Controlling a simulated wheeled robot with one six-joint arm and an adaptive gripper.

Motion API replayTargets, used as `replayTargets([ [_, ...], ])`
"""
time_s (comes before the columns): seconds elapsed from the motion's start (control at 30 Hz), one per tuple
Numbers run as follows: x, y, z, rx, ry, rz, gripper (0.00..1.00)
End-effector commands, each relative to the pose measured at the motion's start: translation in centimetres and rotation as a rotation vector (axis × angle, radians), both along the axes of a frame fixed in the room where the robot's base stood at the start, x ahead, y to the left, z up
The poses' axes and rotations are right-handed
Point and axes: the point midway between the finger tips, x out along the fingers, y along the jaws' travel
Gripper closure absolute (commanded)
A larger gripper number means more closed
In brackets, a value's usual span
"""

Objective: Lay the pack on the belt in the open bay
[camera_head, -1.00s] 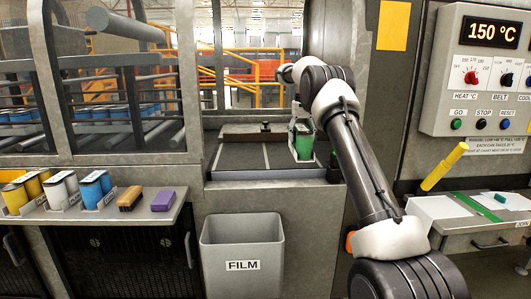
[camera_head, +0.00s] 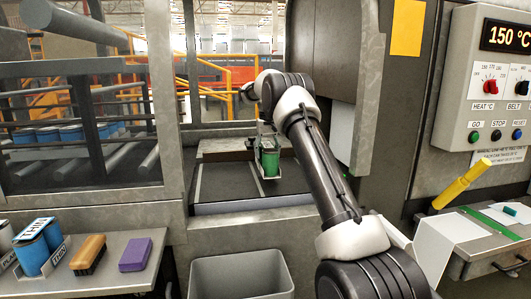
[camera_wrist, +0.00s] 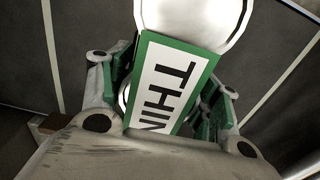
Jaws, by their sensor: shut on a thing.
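The pack (camera_head: 270,161) is green with white, and my gripper (camera_head: 266,145) is shut on it. In the head view the pack is upright in front of the belt's right part. Whether its bottom touches the belt I cannot tell. The belt's dark surface (camera_wrist: 40,50) fills the wrist view's background.
A grey bin (camera_head: 240,275) stands below the bay. The bay's right frame (camera_head: 345,90) stands close to my arm. The belt's left part is clear.

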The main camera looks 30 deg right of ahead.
Motion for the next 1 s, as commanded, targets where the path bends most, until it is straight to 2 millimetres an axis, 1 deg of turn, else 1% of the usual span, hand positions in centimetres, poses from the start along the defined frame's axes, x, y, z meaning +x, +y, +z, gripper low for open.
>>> replayTargets([
  [0.1, 0.0, 0.0, -1.2, -0.002, -0.002, 0.0, 0.99],
  [0.27, 0.1, 0.0, -2.1, -0.001, -0.004, 0.0, 0.99],
  [0.5, 0.0, 0.0, -5.1, -0.001, -0.002, 0.0, 0.99],
  [0.57, 0.0, 0.0, -5.4, -0.001, -0.003, 0.0, 0.99],
  [0.87, 0.0, 0.0, -5.5, -0.001, -0.004, 0.0, 0.99],
  [0.9, 0.0, 0.0, -5.7, 0.0, -0.001, 0.0, 0.34],
  [0.97, 0.0, 0.0, -5.7, 0.0, -0.001, 0.0, 0.23],
  [1.0, 0.0, 0.0, -5.7, 0.0, -0.001, 0.0, 0.16],
])
